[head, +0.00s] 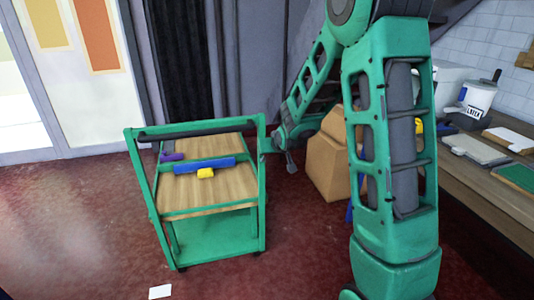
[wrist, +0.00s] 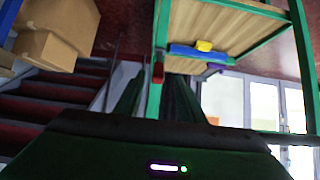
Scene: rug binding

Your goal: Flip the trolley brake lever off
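The green trolley (head: 207,195) stands on the red floor, with a wooden shelf and a dark handle bar. In the wrist view, the trolley's green post (wrist: 154,98) runs down the middle, with a small dark red lever (wrist: 157,73) on it. I take this to be the brake lever; I cannot make it out in the head view. My gripper (head: 270,144) is beside the trolley's upper right corner. In the wrist view my gripper (wrist: 155,88) looks open, its dark fingers on either side of the post and lever. Whether they touch is unclear.
A blue bar (head: 204,164) with a yellow block (head: 205,173) and a purple item (head: 172,157) lie on the trolley. Cardboard boxes (head: 326,168) stand to its right, and a workbench (head: 475,180) beyond. A white card (head: 160,292) lies on open floor in front.

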